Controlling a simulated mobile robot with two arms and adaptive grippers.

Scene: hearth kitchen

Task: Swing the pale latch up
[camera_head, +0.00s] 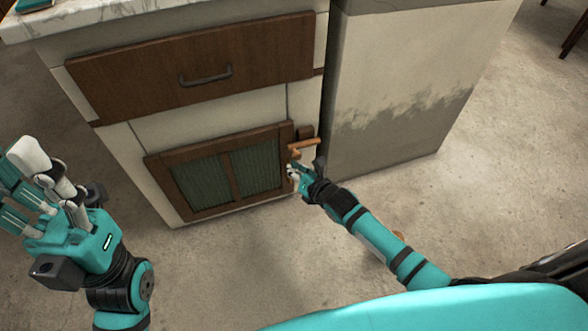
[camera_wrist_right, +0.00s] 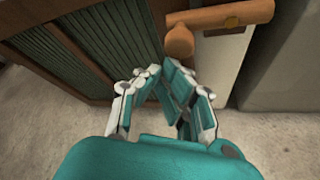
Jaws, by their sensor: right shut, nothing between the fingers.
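The pale latch (camera_head: 305,145) is a light orange-brown wooden bar at the right edge of the low cabinet door (camera_head: 233,172). It lies nearly level, with a rounded knob at its left end. My left gripper (camera_head: 42,188) is open and empty at the far left, away from the cabinet.
A brown drawer (camera_head: 195,76) with a dark handle (camera_head: 207,77) is above the door, under a marble top (camera_head: 95,14). A grey block-like unit (camera_head: 400,85) stands close on the right. The concrete floor (camera_head: 245,260) in front is mostly clear.

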